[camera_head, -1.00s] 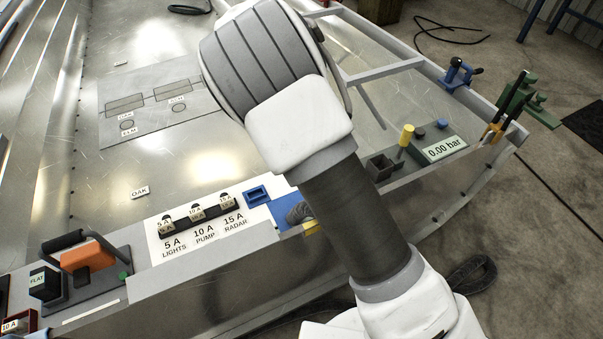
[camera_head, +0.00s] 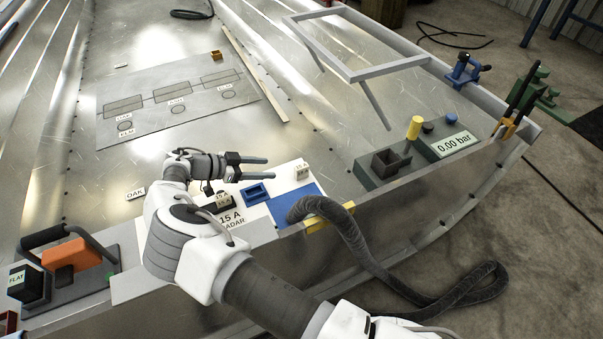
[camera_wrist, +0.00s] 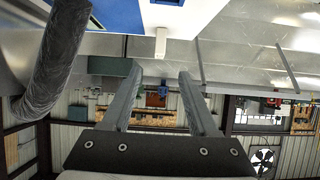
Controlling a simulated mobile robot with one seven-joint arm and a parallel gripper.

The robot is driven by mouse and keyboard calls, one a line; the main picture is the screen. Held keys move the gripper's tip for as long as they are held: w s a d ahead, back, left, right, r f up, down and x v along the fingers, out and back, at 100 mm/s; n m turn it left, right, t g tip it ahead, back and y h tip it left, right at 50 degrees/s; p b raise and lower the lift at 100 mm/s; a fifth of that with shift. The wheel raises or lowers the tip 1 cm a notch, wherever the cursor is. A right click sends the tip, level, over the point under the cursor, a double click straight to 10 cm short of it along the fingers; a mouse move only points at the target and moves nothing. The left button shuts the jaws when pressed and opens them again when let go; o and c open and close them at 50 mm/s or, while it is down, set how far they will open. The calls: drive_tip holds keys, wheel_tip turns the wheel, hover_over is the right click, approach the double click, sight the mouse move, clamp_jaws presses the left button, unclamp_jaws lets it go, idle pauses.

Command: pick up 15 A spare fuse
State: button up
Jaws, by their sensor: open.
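A small pale block with dark marking too small to read surely, apparently the spare fuse (camera_head: 302,172), stands upright on the white panel (camera_head: 263,211), beside the back edge of the blue pad (camera_head: 292,197). In the wrist view a pale block (camera_wrist: 161,42), seemingly the same one, lies between the lines of my two fingers and past their tips. My gripper (camera_head: 266,174) is open and empty, level, pointing right toward the fuse with a short gap left. In the wrist view my gripper (camera_wrist: 159,72) shows both fingers apart with nothing between them.
A blue open holder (camera_head: 254,193) sits just below my fingers. A 15 A fuse (camera_head: 222,200) stands in the row, partly hidden by my arm. A dark hose (camera_head: 345,228) runs over the right edge.

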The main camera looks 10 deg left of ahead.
sight(295, 169)
drive_tip(key=b+x, duration=0.2)
drive_tip(key=x, duration=1.2)
drive_tip(key=shift+r, duration=0.1)
clamp_jaws()
